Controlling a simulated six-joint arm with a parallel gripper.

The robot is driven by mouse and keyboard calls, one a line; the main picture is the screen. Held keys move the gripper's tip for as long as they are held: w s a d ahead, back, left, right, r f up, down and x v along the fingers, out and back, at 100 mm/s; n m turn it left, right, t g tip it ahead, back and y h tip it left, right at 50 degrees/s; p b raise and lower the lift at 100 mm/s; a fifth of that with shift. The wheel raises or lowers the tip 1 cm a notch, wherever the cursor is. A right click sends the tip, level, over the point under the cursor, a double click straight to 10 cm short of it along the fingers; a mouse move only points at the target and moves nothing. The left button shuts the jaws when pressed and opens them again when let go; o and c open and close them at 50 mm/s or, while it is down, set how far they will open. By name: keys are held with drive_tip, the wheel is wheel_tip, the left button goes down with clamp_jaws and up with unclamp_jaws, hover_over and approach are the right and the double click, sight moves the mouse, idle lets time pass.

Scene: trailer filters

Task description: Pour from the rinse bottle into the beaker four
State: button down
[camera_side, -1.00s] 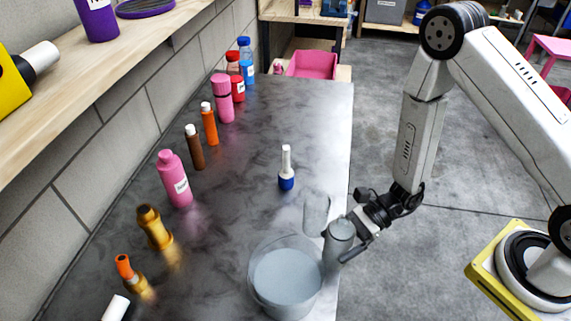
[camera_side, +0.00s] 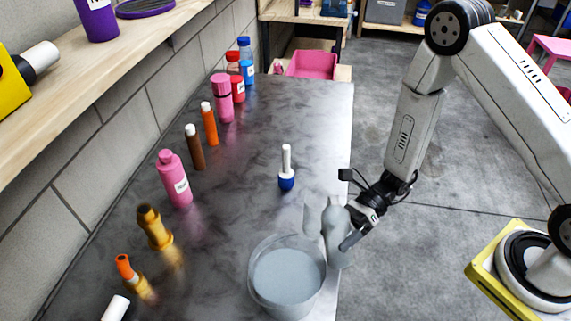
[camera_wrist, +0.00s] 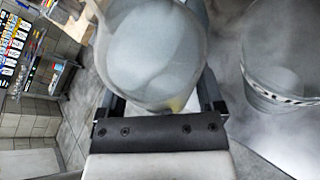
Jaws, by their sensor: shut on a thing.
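My gripper (camera_side: 346,230) is shut on a grey bottle (camera_side: 334,222), likely the rinse bottle, at the bench's right edge. The bottle leans slightly, with its narrower end up. It fills the top middle of the wrist view (camera_wrist: 150,45), between the fingers (camera_wrist: 158,92). A large clear beaker (camera_side: 256,286) with a pale grey-blue content stands just left of and nearer than the bottle. A clear vessel with a striped band (camera_wrist: 290,99) shows on the right in the wrist view. No number is readable on it. No stream is visible.
A clear upright piece (camera_side: 310,219) stands partly behind the bottle. Several coloured bottles, including a pink one (camera_side: 175,180), line the wall side. The bench between (camera_side: 235,205) is clear.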

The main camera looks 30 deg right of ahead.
sight(345, 227)
drive_tip(key=shift+w+r+m+g, duration=0.25)
drive_tip(key=shift+r+m+g, duration=0.05)
drive_tip(key=shift+r+m, duration=0.35)
drive_tip(key=shift+r, duration=0.2)
drive_tip(key=shift+s+r+m+g+y, duration=0.15)
drive_tip(key=shift+r+m+g+y, duration=0.25)
drive_tip(key=shift+r+m, duration=0.25)
idle(0.6)
drive_tip(key=shift+s+a+f+m+y, duration=0.1)
drive_tip(key=shift+s+f+m+y, duration=0.2)
drive_tip(key=shift+m, duration=0.4)
idle(0.6)
drive_tip(key=shift+s+r+m+g, duration=0.3)
drive_tip(key=shift+r+m+g, duration=0.2)
drive_tip(key=shift+r+m, duration=0.2)
idle(0.7)
drive_tip(key=shift+s+f+m+y, duration=0.1)
drive_tip(key=shift+s+m+y, duration=0.1)
drive_tip(key=shift+m+y, duration=0.4)
idle(0.8)
drive_tip(key=shift+w+r+m+g+y, duration=0.35)
drive_tip(key=shift+r+m, duration=0.35)
drive_tip(key=shift+m, duration=0.2)
idle(0.9)
